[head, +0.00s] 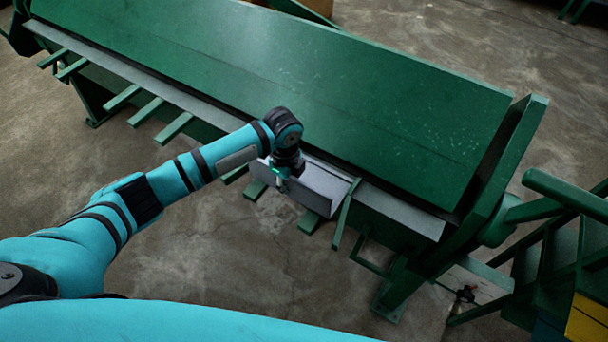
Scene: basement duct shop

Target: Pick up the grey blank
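The grey blank (324,182) is a pale sheet piece at the front edge of a green sheet-metal brake (330,70), in the middle of the head view. Its right part shows clearly; my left wrist and gripper hide some of its left part. My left gripper (281,178) points down at the blank's left part and overlaps it in the picture. The fingers are small and dark, so I cannot tell whether they are open or shut, or touch the blank. My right gripper is not in view.
Green bars (174,127) stick out along the brake's front edge, and one upright bar (346,212) stands right of the blank. A green frame with a yellow bin (588,322) is at the lower right. The concrete floor (240,260) in front is mostly clear.

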